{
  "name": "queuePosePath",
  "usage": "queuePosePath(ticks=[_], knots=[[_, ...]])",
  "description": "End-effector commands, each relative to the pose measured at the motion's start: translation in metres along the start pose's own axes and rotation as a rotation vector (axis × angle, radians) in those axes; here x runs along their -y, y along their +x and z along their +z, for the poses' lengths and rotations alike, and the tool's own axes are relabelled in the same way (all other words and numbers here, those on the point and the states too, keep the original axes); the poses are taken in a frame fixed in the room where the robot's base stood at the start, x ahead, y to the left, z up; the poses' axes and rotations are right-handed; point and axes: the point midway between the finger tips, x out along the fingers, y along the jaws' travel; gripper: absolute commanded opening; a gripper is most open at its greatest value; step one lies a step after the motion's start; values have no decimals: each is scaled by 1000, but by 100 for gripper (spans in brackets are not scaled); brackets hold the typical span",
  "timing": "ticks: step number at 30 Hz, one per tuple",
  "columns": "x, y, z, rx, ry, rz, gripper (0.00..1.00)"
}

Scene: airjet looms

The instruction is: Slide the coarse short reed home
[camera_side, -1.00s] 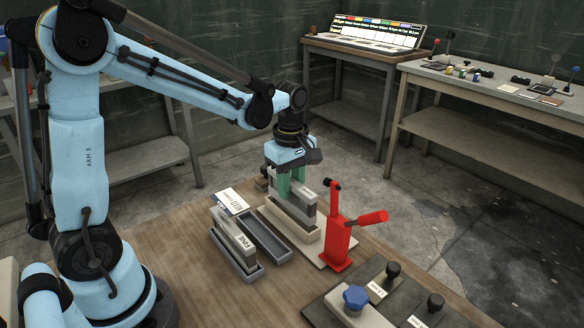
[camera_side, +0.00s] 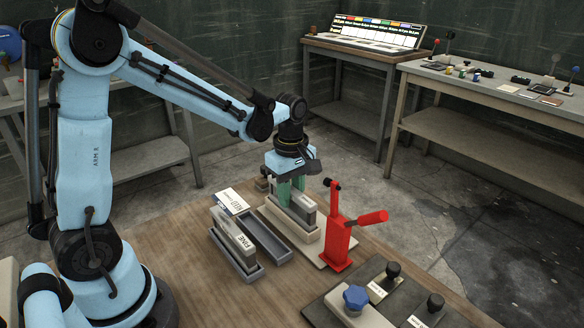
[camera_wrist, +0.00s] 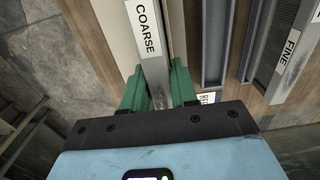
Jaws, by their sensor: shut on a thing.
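The coarse short reed is a grey bar with a white COARSE label (camera_wrist: 146,28) in the wrist view. In the side view the reed (camera_side: 304,207) stands low in a cream holder (camera_side: 297,237), its foot hidden by the holder. My gripper (camera_side: 292,188) is shut on it from above. In the wrist view the green fingers of my gripper (camera_wrist: 159,88) press it from both sides. Whether the reed is fully seated in the holder cannot be told. A red toggle clamp (camera_side: 337,235) stands right beside the holder, its handle pointing out to the right.
A grey two-slot tray (camera_side: 283,255) stands left of the holder. The FINE reed (camera_side: 235,238) stands in its left slot; the right slot is empty. A white label card (camera_side: 231,201) lies behind. A dark panel with knobs (camera_side: 326,312) is at the front right.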

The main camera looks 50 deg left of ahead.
Motion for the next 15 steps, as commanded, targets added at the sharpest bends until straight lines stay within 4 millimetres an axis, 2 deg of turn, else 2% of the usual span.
queuePosePath(ticks=[15], knots=[[0,12,0,0,0,0,0]])
